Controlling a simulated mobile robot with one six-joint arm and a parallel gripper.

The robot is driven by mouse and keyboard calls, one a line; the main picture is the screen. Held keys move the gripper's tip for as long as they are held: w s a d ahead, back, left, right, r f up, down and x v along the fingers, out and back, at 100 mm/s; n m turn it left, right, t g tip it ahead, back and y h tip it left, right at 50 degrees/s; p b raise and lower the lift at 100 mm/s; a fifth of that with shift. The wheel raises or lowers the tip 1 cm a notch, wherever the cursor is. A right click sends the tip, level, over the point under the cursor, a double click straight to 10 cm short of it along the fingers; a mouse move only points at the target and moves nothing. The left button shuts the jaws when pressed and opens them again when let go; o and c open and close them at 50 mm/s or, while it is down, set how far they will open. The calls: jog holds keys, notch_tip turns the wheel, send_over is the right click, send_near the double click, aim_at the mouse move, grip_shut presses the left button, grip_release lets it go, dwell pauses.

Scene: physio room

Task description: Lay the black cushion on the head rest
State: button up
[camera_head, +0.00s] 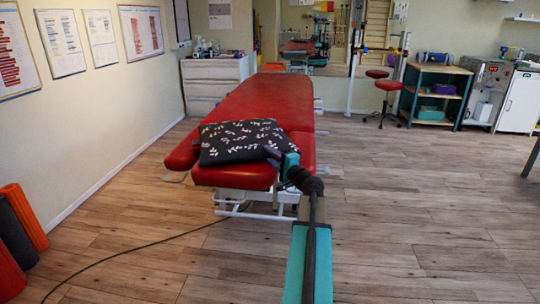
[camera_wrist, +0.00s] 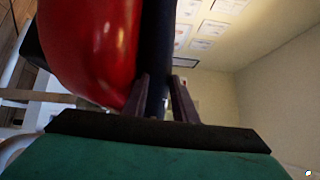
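The black cushion (camera_head: 240,141) has a white leaf pattern. It lies nearly flat over the near end of the red treatment table, on or just above the red head rest (camera_head: 233,177); I cannot tell whether it bears fully on it. The head rest's front edge shows below the cushion. My gripper (camera_head: 272,153) is at the cushion's right near corner. In the wrist view, its two fingers (camera_wrist: 160,100) stand on either side of the cushion's dark edge (camera_wrist: 159,50), closed on it. The red padding (camera_wrist: 92,45) is close beside the fingers there.
The red table (camera_head: 265,98) runs away from me, with side pads by the head rest. Red and dark rolls (camera_head: 22,218) stand at the left wall. A cable crosses the floor at left. A red stool (camera_head: 383,88) and shelf (camera_head: 435,92) are far right.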

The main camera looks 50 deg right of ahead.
jog(key=shift+r, duration=0.35)
jog(key=p+v, duration=0.1)
jog(key=v, duration=1.1)
dwell(0.4)
